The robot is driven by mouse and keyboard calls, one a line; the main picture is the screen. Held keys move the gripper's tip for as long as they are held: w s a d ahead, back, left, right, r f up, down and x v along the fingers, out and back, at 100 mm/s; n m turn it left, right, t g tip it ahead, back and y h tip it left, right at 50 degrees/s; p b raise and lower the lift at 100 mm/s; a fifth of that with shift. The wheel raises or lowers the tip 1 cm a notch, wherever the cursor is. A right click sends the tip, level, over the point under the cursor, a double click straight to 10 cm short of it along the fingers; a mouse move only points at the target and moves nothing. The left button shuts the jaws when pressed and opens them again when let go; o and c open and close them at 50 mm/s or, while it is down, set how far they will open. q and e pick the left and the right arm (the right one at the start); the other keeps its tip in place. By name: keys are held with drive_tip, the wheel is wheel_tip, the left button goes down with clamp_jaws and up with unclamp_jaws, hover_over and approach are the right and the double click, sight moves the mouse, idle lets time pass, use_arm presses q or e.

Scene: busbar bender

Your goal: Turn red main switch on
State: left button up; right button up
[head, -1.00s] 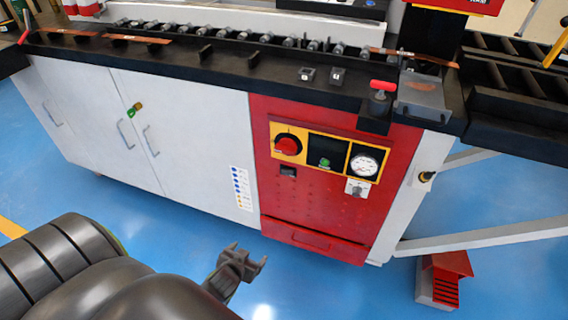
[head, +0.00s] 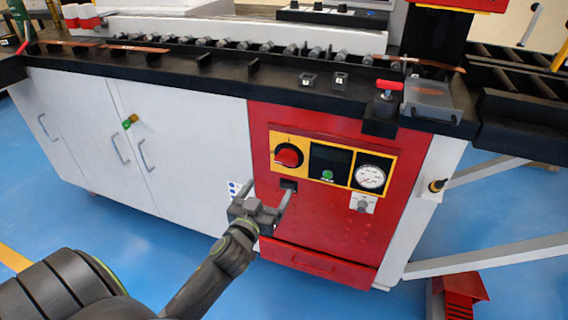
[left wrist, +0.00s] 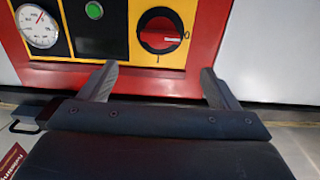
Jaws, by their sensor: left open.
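The red main switch (head: 288,156) is a red rotary knob on a black disc in a yellow-framed panel on the red machine front. In the left wrist view the switch (left wrist: 160,33) appears upside down, and its white mark points toward the 0 label, with the I label a quarter turn away. My left gripper (head: 260,192) is in front of the red panel, below and left of the switch in the head view. Its two fingers (left wrist: 158,78) are spread, with nothing between them. They are apart from the knob. My right gripper is out of view.
Beside the switch are a green button (head: 327,175) and a round gauge (head: 370,177). A small black part (head: 288,184) sits below the switch. The black worktop (head: 220,75) overhangs the panel, with a red-handled clamp (head: 388,90) on it. White cabinet doors (head: 180,140) stand left.

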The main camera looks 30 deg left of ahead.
sight(284, 162)
use_arm(q)
drive_tip(key=x, duration=1.1)
drive_tip(key=shift+w, duration=0.1)
drive_tip(key=shift+w+a, duration=0.15)
drive_tip(key=shift+w, duration=0.55)
drive_tip(key=shift+c, duration=1.1)
drive_tip(key=c, duration=0.8)
drive_tip(key=shift+o, duration=0.2)
